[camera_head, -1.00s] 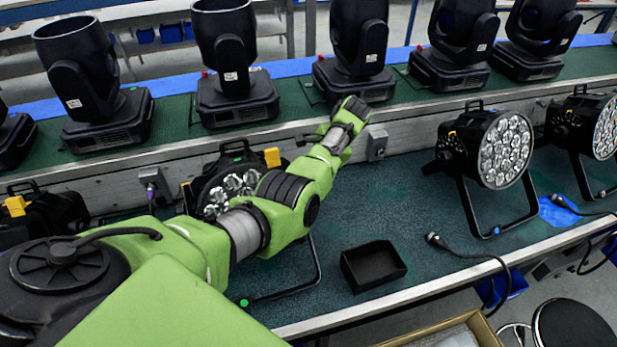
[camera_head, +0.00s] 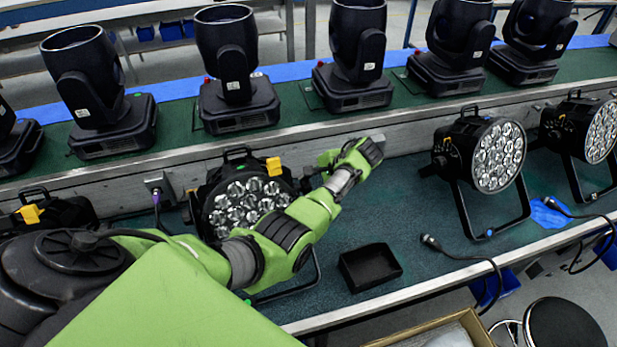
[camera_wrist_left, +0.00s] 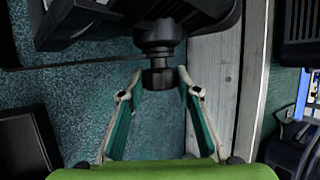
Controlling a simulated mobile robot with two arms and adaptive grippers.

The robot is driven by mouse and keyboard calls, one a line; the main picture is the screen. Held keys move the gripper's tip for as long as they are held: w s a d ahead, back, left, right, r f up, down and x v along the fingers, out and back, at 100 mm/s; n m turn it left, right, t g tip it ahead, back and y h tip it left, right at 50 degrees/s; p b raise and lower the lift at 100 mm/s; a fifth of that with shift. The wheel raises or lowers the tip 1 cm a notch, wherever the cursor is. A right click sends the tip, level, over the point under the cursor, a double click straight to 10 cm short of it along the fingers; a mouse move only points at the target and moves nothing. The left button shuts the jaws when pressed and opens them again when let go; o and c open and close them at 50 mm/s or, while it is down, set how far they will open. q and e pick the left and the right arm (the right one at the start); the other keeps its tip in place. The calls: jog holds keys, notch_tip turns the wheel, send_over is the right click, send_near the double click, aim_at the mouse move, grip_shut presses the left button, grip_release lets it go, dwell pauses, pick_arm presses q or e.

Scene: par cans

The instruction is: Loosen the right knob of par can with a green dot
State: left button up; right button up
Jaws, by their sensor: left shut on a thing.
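The par can with the green dot (camera_head: 238,203) stands on the lower bench, its lens cluster facing forward. The green dot (camera_head: 247,301) shows low on its bracket, partly behind my left arm. My left gripper (camera_head: 312,172) is at the par can's right side, its fingers barely visible in the head view. In the left wrist view, the dark right knob (camera_wrist_left: 158,78) sticks out from the par can between the two fingers of my left gripper (camera_wrist_left: 157,82), which is shut on it. My right gripper is out of view.
Another par can (camera_head: 488,155) stands farther right, with a loose cable (camera_head: 465,255) in front. Moving-head lights (camera_head: 235,75) line the raised shelf behind.

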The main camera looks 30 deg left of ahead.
pick_arm(q)
jog(key=shift+d+f+t+y, duration=0.15)
jog(key=shift+t+y, duration=0.35)
jog(key=shift+y, duration=0.3)
jog(key=shift+s+f+n+t+y+b, duration=0.1)
jog(key=shift+f+n+t+y+b, duration=0.25)
jog(key=shift+y+b, duration=0.4)
jog(key=t+y+b, duration=0.1)
jog(key=y+b, duration=0.1)
jog(key=b, duration=0.2)
jog(key=n+t+y+b, duration=0.1)
jog(key=y+b, duration=0.1)
jog(key=b, duration=0.2)
jog(key=f+n+t+y+b, duration=0.1)
jog(key=y+b, duration=0.1)
jog(key=b, duration=0.3)
jog(key=shift+s+d+y, duration=0.1)
jog(key=shift+d+y, duration=0.05)
jog(key=shift+y, duration=0.1)
jog(key=shift+r+n+y+b, duration=0.2)
jog(key=shift+n+y+b, duration=0.25)
jog(key=shift+b, duration=0.5)
jog(key=o, duration=1.1)
jog(key=shift+r, duration=0.1)
